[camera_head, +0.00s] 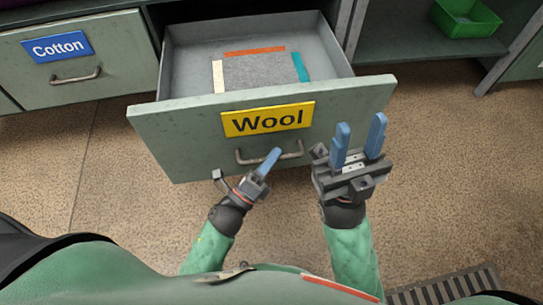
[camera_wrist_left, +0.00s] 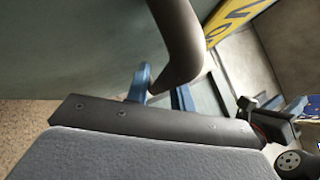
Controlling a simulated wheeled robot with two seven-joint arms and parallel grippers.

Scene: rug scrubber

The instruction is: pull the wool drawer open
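The wool drawer (camera_head: 190,145) is a grey-green drawer with a yellow "Wool" label (camera_head: 268,119) and a curved metal handle (camera_head: 290,156). It stands far out of the cabinet, and its inside shows. My left gripper (camera_head: 268,163) is at the handle, with one blue finger crossing the bar in the head view. In the left wrist view the handle (camera_wrist_left: 180,40) runs down between the blue fingers (camera_wrist_left: 160,88), which appear closed around it. My right gripper (camera_head: 358,138) is open and empty, fingers up, in front of the drawer's right part.
A grey mat (camera_head: 258,72) with orange, teal and whitish edge strips lies in the drawer. A shut drawer labelled "Cotton" (camera_head: 25,85) is at left. A green bin (camera_head: 465,18) stands on a shelf (camera_head: 420,42) at upper right.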

